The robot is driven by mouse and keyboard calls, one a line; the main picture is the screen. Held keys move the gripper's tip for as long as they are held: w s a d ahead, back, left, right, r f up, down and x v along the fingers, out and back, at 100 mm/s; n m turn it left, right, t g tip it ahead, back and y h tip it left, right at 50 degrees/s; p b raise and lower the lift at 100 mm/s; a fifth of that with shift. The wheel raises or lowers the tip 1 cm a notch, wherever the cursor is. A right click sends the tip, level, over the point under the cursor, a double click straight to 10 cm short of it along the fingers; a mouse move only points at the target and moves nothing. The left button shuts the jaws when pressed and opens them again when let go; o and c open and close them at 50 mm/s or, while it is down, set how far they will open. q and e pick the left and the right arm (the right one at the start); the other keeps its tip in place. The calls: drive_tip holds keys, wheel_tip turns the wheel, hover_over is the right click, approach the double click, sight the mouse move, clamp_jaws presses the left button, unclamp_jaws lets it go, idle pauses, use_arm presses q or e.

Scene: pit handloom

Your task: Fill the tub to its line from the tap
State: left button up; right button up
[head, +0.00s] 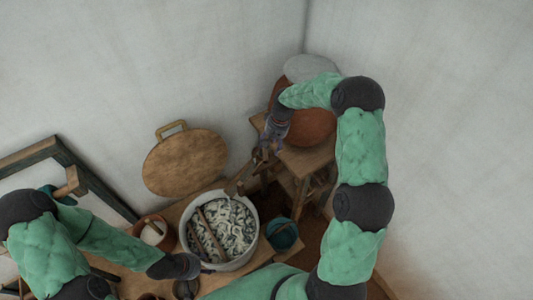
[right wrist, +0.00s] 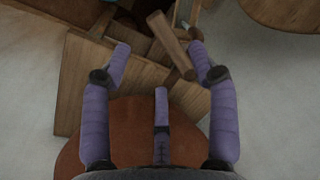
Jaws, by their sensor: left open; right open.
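A round white tub (head: 183,232) stands on the wooden bench, with grey and white strands and two brown sticks inside. Its line and any water level cannot be made out. A big reddish-brown clay pot (head: 315,128) sits on a wooden stand at the back. A wooden peg-like piece (right wrist: 172,45), perhaps the tap, sticks out at its front. My right gripper (head: 262,157) is open by the pot's front; in the right wrist view its purple fingers (right wrist: 160,57) are spread either side of the wooden piece. My left gripper (head: 206,268) is low at the tub's front rim, partly hidden by my arm.
A teal bucket (head: 282,234) is right of the tub. A brown bowl (head: 153,233) with pale contents is left of it. A dark wooden frame (head: 85,180) stands at left. The wall corner closes off the back.

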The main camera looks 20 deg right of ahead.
sight(267, 155)
drive_tip(key=f, duration=0.2)
drive_tip(key=a+f, duration=0.1)
drive_tip(key=f, duration=0.4)
drive_tip(key=shift+w+a+p, duration=0.15)
drive_tip(key=shift+w+p, duration=0.1)
drive_tip(key=shift+p, duration=0.05)
clamp_jaws()
